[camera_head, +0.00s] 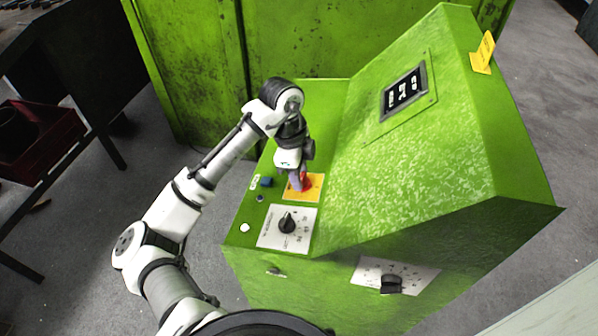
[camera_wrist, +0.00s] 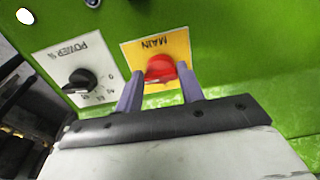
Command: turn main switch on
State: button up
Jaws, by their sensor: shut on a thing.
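The main switch is a red rotary knob (camera_wrist: 160,69) on a yellow plate (camera_wrist: 183,44) marked MAIN, upside down in the wrist view. In the head view the red knob (camera_head: 306,182) shows at the end of my arm, on the yellow plate (camera_head: 316,191) on the green console. My gripper (camera_wrist: 160,86) has its two purple fingers on either side of the knob, shut on it. In the head view my gripper (camera_head: 300,181) partly hides the knob and plate.
Beside the yellow plate is a white POWER plate (camera_head: 268,238) with a black knob (camera_head: 287,223). Small buttons, one blue (camera_head: 267,182) and one white (camera_head: 245,228), sit on the left. A sloped green panel with a display (camera_head: 403,92) rises on the right.

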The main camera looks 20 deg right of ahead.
jog(key=o, duration=1)
notch_tip(320, 180, up, 14)
jog(key=w+a, duration=0.1)
jog(key=shift+a+f, duration=0.15)
jog(key=shift+a, duration=0.25)
jog(key=shift+w, duration=0.1)
